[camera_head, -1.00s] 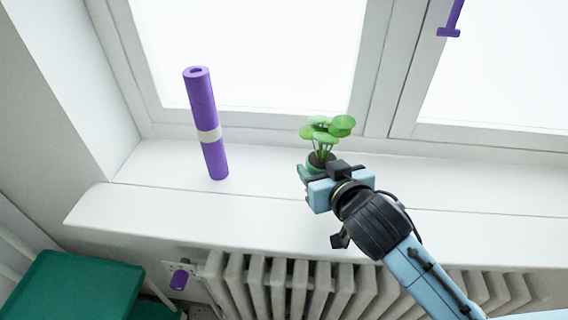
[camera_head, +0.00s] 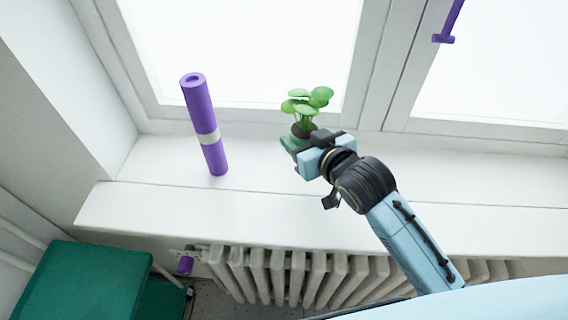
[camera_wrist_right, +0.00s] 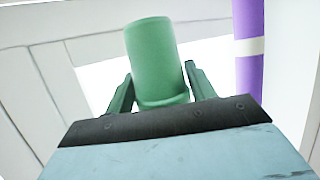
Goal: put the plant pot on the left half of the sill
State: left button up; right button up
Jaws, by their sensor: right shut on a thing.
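The plant pot (camera_head: 303,130) is a small green pot with dark soil and round green leaves. My right gripper (camera_head: 295,143) is shut on the plant pot and holds it near the window, over the back of the white sill (camera_head: 150,203). The gripper hides most of the pot in the head view. In the right wrist view the green pot (camera_wrist_right: 156,62) sits between the two dark green fingers. I cannot tell whether its base touches the sill. My left gripper is not in view.
A purple roll (camera_head: 203,125) with a pale band stands on the sill to the left of the pot; it also shows in the right wrist view (camera_wrist_right: 248,45). The sill between them is clear. A radiator (camera_head: 290,275) is below, and a green-topped piece of furniture (camera_head: 85,280) stands lower left.

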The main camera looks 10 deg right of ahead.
notch_tip(320, 180, down, 8)
jog(key=shift+b, duration=0.4)
jog(key=shift+f, duration=0.1)
jog(key=o, duration=1.2)
jog(key=shift+f, duration=0.1)
jog(key=shift+s+r, duration=0.1)
jog(key=shift+r, duration=0.1)
jog(key=v, duration=1.2)
jog(key=shift+d+f, duration=0.1)
